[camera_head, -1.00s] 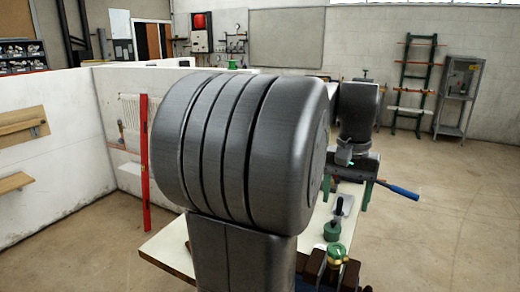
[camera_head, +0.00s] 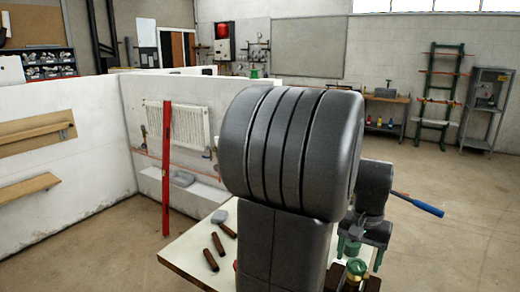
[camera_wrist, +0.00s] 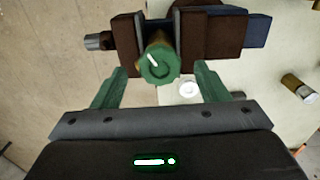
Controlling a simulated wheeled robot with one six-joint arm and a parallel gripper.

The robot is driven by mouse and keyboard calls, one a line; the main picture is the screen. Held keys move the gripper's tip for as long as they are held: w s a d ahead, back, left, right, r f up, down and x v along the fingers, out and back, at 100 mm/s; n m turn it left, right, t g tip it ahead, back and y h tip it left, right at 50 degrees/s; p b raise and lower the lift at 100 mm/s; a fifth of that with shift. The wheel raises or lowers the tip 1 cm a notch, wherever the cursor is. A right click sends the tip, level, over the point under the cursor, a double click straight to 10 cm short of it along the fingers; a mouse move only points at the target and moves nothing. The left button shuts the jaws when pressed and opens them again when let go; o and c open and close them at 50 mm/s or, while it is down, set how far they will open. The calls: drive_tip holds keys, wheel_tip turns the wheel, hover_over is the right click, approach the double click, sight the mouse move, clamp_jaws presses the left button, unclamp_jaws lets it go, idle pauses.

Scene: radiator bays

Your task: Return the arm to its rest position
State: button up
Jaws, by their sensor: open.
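My arm fills the middle of the head view, its dark grey upper link (camera_head: 290,140) tall and close to the camera. My gripper (camera_head: 360,262) hangs low at the right with its green fingers apart. In the wrist view my gripper (camera_wrist: 157,78) is open and holds nothing. A green-capped valve (camera_wrist: 159,64) stands upright between the brown jaws of a vise (camera_wrist: 128,40), in line with the gap between my fingers. In the head view the green cap (camera_head: 356,268) shows just below my gripper. My arm hides part of the bench.
The pale bench (camera_head: 190,252) carries brown-handled tools (camera_head: 212,258). A blue handle (camera_head: 418,204) juts out right of my wrist. A red level (camera_head: 166,170) leans near a white radiator (camera_head: 185,125). A low white wall stands left. The floor at right (camera_head: 470,220) is clear.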

drive_tip(key=shift+s+r, duration=0.1)
drive_tip(key=shift+r, duration=0.75)
